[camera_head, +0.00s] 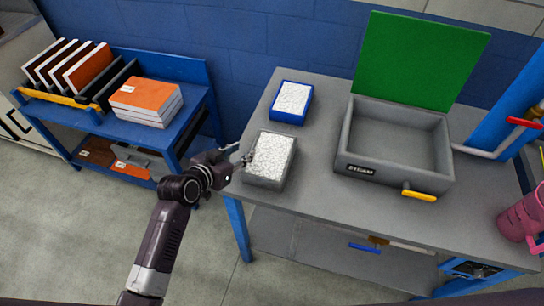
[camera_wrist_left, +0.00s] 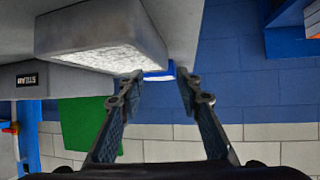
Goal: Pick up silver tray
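The silver tray (camera_head: 268,178) is a grey rectangular box filled with white granular material. It sits upright near the left front edge of the grey workbench (camera_head: 330,210). In the left wrist view the silver tray (camera_wrist_left: 85,32) appears upside down at upper left. My left gripper (camera_head: 238,154) is at the tray's left rim, with one fingertip overlapping the white filling in the picture. In the left wrist view the gripper (camera_wrist_left: 160,76) has its two fingers apart, with nothing held between them. I cannot tell whether a finger touches the tray. My right gripper is not in view.
A blue tray (camera_head: 291,103) with white filling stands behind the silver one. A grey steam box (camera_head: 432,160) with a raised green lid (camera_head: 422,62) and yellow handle stands to the right. A blue cart (camera_head: 195,112) with orange-topped panels (camera_head: 146,96) stands left. Pink cups (camera_head: 520,218) are far right.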

